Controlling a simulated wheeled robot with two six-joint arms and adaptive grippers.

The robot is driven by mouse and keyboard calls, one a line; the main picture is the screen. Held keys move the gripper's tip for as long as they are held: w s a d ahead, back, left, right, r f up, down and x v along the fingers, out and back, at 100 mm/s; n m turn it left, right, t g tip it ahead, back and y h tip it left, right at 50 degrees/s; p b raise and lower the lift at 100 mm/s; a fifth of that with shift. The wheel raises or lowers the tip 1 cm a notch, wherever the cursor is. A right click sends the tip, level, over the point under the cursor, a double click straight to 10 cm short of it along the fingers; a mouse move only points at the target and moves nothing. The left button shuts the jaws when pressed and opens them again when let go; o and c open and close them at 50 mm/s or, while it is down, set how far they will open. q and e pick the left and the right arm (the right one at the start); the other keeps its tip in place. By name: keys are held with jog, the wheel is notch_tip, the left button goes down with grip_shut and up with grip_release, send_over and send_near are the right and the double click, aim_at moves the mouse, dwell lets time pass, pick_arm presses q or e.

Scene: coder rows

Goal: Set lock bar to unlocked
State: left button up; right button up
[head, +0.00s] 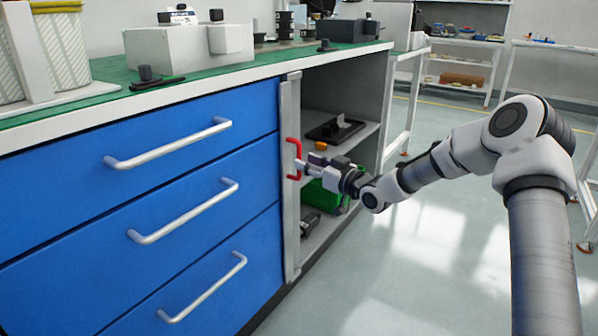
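The lock bar (289,225) is a grey upright strip along the right edge of the blue drawer fronts. My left gripper is not in view.
Three blue drawers (75,151) with silver handles lie left of the bar. An open shelf compartment (347,104) right of the bar holds a black tray and a green box. The worktop above carries equipment. Clear floor (425,240) lies to the right.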

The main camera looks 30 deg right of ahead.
jog(key=w, duration=0.2)
jog(key=w+b, duration=0.1)
jog(key=shift+a+f, duration=0.25)
jog(key=shift+a, duration=0.05)
jog(key=shift+w+a+r, duration=0.1)
jog(key=shift+w+r, duration=0.05)
jog(key=shift+w, duration=0.2)
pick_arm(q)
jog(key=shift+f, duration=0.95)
pick_arm(e)
grip_shut()
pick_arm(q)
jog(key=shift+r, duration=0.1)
pick_arm(e)
jog(key=shift+r, duration=0.1)
pick_arm(q)
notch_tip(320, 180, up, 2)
jog(key=p, duration=0.2)
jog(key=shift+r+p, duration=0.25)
jog(key=shift+p, duration=0.1)
pick_arm(e)
jog(key=d, duration=0.1)
jog(key=w+d, duration=0.1)
jog(key=d, duration=0.1)
jog(key=shift+w+r, duration=0.1)
jog(key=shift+d, duration=0.1)
